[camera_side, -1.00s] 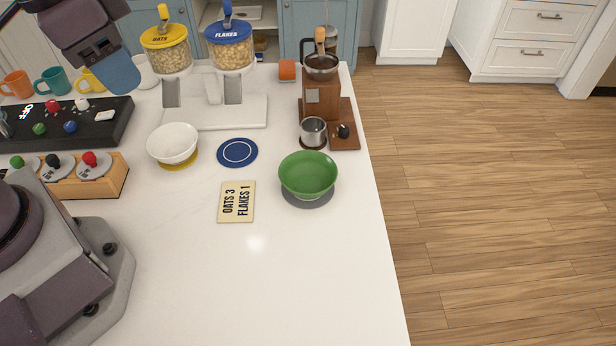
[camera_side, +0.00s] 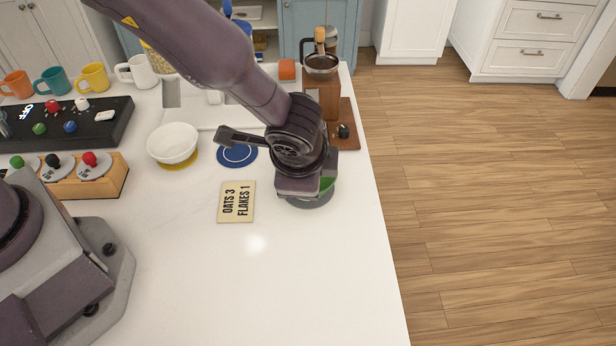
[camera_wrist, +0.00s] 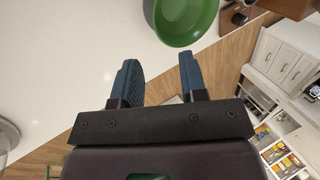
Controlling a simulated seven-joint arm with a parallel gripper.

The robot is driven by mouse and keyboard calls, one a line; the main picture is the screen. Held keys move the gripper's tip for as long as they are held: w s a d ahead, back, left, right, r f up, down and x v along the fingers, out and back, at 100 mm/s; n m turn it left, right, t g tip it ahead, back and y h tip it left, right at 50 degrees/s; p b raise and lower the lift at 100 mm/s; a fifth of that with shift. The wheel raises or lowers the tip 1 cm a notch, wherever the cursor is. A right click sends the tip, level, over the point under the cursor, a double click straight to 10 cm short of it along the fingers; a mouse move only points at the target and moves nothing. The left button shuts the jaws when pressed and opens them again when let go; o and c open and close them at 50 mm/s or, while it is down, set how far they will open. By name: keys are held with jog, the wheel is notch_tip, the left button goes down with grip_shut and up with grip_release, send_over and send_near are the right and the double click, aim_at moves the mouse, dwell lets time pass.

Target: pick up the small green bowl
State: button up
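The small green bowl (camera_side: 327,187) is mostly hidden behind my gripper in the side view; only a sliver of its right side shows. It sits over a grey round mat (camera_side: 310,204). In the wrist view the bowl (camera_wrist: 184,20) is at the top, right of centre, partly cut off by the frame edge. My gripper (camera_wrist: 159,76) is open, its two blue fingers apart with nothing between them. The bowl lies beyond the fingertips and I see no contact. In the side view the gripper's fingertips are hidden.
A card reading OATS 3, FLAKES 1 (camera_side: 236,202) lies left of the bowl. A blue coaster (camera_side: 237,154) and a white bowl (camera_side: 173,143) are further left. A wooden coffee grinder (camera_side: 322,95) stands behind my gripper. The front of the white counter (camera_side: 250,285) is clear.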

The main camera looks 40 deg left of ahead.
jog(key=x, duration=1)
jog(key=shift+s, duration=0.15)
grip_shut()
